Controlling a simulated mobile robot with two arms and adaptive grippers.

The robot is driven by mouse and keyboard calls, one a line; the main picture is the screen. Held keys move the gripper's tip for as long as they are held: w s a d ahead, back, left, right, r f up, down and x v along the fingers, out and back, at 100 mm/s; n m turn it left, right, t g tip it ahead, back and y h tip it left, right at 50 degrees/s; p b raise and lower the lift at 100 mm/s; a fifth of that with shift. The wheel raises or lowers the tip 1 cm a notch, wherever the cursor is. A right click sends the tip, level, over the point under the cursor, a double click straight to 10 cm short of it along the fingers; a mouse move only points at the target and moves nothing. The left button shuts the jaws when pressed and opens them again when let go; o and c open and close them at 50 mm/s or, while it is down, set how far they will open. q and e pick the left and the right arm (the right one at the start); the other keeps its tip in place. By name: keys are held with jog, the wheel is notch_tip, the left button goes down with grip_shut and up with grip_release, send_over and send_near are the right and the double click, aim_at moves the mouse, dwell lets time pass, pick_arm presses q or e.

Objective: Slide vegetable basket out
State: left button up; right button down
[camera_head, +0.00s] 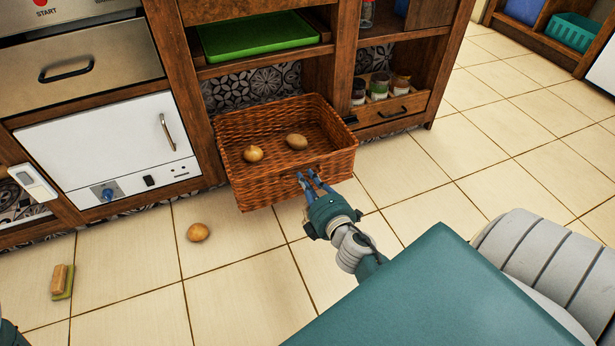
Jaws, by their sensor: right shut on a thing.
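A brown wicker vegetable basket (255,187) sticks out of a low opening in the wooden shelving. Its back part is still between the shelf sides, and its front hangs out over the floor. Two potatoes lie in it, one at the left (253,153) and one near the middle (297,141). My right gripper (310,180) is at the front wall of the basket, right of its middle, with its blue fingers shut on the basket. The fingertips are partly hard to make out against the wicker. My left gripper is not in view; only a bit of teal shows at the lower left edge.
A loose potato (198,232) lies on the tiled floor in front of the basket. A sponge or brush (62,281) lies farther left. A green tray (258,37) sits on the shelf above. A small drawer with jars (392,112) is right of the basket. The floor at right is clear.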

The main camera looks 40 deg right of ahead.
jog(key=c, duration=1.7)
grip_release()
jog(key=shift+o, duration=0.2)
jog(key=v, duration=1.2)
